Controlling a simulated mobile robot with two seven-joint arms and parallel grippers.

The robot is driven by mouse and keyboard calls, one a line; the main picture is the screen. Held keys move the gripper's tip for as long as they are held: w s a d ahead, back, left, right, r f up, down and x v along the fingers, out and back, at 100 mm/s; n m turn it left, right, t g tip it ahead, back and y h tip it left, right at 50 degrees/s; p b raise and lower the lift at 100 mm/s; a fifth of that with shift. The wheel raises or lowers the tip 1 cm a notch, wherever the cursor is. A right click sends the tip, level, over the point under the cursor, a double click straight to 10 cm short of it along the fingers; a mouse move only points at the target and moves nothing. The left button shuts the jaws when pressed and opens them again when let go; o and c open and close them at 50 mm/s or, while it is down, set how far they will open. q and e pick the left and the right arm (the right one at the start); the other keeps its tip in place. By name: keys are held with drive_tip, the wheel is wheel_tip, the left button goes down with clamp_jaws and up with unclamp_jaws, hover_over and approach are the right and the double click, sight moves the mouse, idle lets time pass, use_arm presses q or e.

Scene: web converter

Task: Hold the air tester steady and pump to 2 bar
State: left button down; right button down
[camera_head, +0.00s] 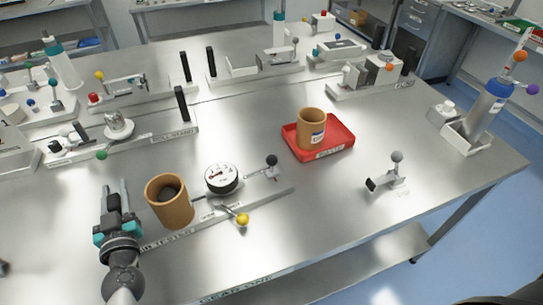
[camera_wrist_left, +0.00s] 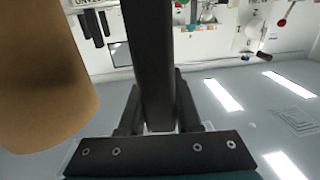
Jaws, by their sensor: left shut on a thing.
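The air tester (camera_head: 262,203) is a low pale strip on the steel table, with a white round dial gauge (camera_head: 221,176), a lever with a black knob (camera_head: 271,160) and a part with a yellow knob (camera_head: 242,219). The gauge reading is too small to tell. A brown cardboard core (camera_head: 170,205) stands upright at the strip's left part; it also fills the left of the wrist view (camera_wrist_left: 40,80). My left gripper (camera_head: 117,203) is shut on a black upright handle (camera_wrist_left: 148,60) at the strip's left end. My right gripper is not in view.
A red tray (camera_head: 338,148) holds another brown core (camera_head: 312,128). A small clamp with a grey ball knob (camera_head: 390,174) stands right of the tester. A blue-topped bottle (camera_head: 488,105) sits far right. Several fixtures line the back and left. The table's front right is clear.

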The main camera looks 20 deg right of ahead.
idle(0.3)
use_arm(q)
drive_tip(key=shift+w+r, duration=0.1)
drive_tip(key=shift+r, duration=0.1)
drive_tip(key=shift+f, duration=0.5)
